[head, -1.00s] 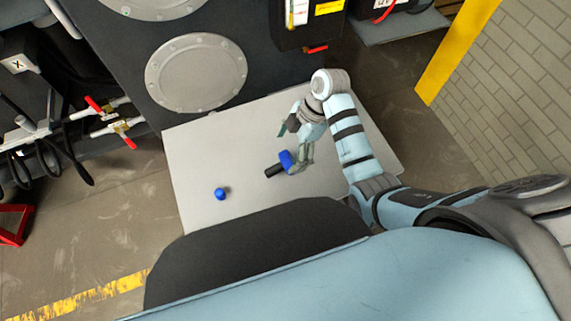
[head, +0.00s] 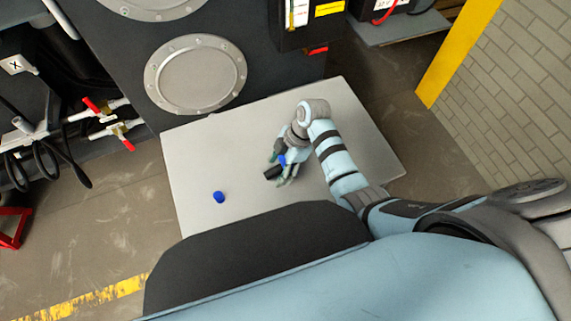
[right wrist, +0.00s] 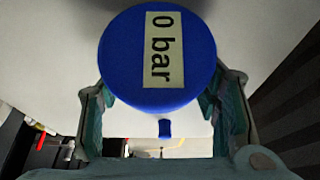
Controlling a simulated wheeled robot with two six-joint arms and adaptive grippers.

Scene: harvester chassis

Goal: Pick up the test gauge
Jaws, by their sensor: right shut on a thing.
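The test gauge is held in my right gripper (head: 284,168). In the right wrist view its round blue face (right wrist: 160,60) fills the space between the two fingers and carries a pale label reading "0 bar". In the head view a bit of its blue body (head: 282,160) and its black end (head: 272,173) show at the fingers, over the grey table (head: 240,140). The fingers hide the rest. My right gripper is shut on the gauge; I cannot tell whether the gauge touches the table. My left gripper is not in view.
A small blue piece (head: 219,197) stands alone on the table, left of the gripper. The dark machine with a round bolted plate (head: 193,75) rises behind the table. Red-handled valves (head: 97,106) are at the left. The table's right part is clear.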

